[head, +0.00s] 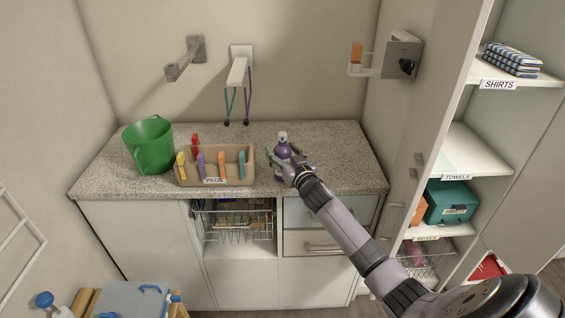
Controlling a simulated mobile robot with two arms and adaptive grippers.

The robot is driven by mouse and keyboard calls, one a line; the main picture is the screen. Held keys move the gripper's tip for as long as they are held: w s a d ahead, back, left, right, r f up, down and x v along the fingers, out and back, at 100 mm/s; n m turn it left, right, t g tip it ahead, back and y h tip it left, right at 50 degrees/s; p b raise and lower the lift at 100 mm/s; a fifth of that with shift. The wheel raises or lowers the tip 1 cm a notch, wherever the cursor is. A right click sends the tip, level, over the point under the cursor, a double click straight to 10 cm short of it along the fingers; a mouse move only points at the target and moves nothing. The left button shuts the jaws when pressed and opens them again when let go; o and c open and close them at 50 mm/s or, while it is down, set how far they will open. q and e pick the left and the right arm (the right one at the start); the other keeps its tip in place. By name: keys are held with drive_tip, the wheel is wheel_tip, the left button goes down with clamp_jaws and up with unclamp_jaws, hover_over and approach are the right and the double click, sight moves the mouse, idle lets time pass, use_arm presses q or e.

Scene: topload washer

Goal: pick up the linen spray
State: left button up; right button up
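A small purple bottle with a pale cap, the linen spray (283,146), stands upright on the speckled countertop right of the peg box. My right gripper (284,164) is at the bottle, its arm reaching in from the lower right. The gripper overlaps the lower part of the bottle and hides it. At this size I cannot tell whether the fingers are closed on it. My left gripper is out of view.
A wooden box of colored pegs (214,181) sits just left of the bottle, and a green pitcher (153,146) stands farther left. The countertop (340,165) is clear to the right. An open cabinet door (432,130) stands at the right.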

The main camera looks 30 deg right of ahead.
drive_tip(key=c, duration=0.9)
drive_tip(key=shift+c, duration=0.7)
drive_tip(key=shift+r, duration=0.1)
